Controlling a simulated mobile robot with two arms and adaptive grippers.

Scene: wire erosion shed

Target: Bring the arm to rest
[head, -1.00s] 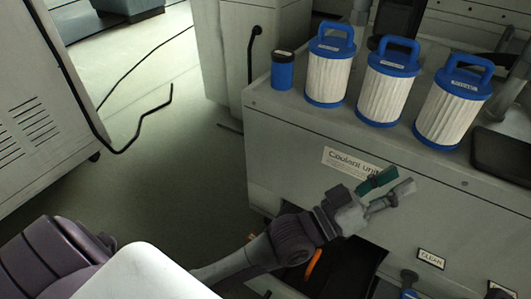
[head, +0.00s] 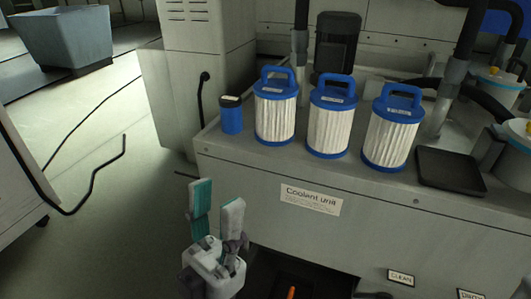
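My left gripper (head: 216,213) is in the lower middle of the head view, in front of the coolant unit (head: 235,165). Its two fingers with teal and grey pads point up and stand apart, with nothing between them. It is clear of the filters on top of the unit. My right gripper does not show.
Three white pleated filters with blue handles, left (head: 274,110), middle (head: 331,120) and right (head: 391,130), stand on the unit. A small blue canister (head: 231,117) and a black tray (head: 449,170) flank them.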

